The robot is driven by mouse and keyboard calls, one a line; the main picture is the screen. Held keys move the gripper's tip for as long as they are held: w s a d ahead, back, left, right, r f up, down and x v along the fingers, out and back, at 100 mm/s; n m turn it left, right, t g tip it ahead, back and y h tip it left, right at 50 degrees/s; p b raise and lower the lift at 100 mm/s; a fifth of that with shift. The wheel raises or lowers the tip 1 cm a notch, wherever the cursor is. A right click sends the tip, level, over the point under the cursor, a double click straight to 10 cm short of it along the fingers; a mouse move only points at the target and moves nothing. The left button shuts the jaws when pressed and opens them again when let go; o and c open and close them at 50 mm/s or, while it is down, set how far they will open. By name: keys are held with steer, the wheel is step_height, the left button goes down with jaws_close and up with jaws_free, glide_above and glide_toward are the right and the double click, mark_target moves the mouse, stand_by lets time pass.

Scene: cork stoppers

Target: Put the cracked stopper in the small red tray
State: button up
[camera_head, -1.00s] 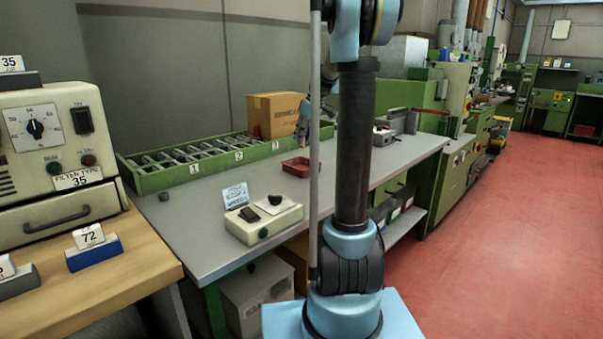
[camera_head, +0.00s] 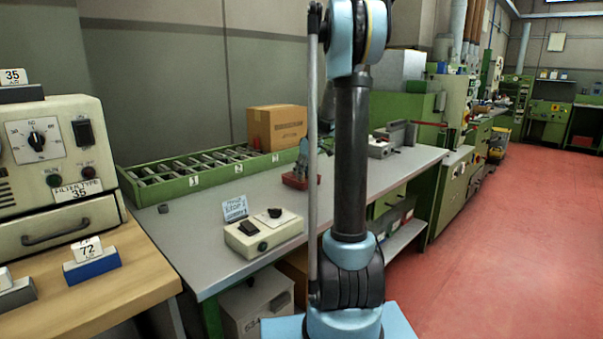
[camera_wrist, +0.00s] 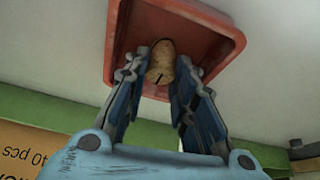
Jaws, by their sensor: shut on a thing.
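A tan stopper (camera_wrist: 162,58) with dark marks on it sits between the fingertips of my gripper (camera_wrist: 160,72) in the wrist view. My gripper is shut on it. The small red tray (camera_wrist: 226,42) lies just beyond the fingertips, and the stopper shows against its floor. I cannot tell whether the stopper touches the floor. In the head view my gripper (camera_head: 303,158) points down at the red tray (camera_head: 297,184) on the grey table. The stopper is too small to make out there.
A green rack (camera_head: 205,177) with numbered sections runs along the table's back, with a cardboard box (camera_head: 277,128) behind the tray. A beige switch box (camera_head: 264,234) stands nearer, and a small dark piece (camera_head: 163,209) lies at left. The table between is clear.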

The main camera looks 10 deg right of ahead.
steer(key=o, duration=0.7)
steer(key=v, duration=1.2)
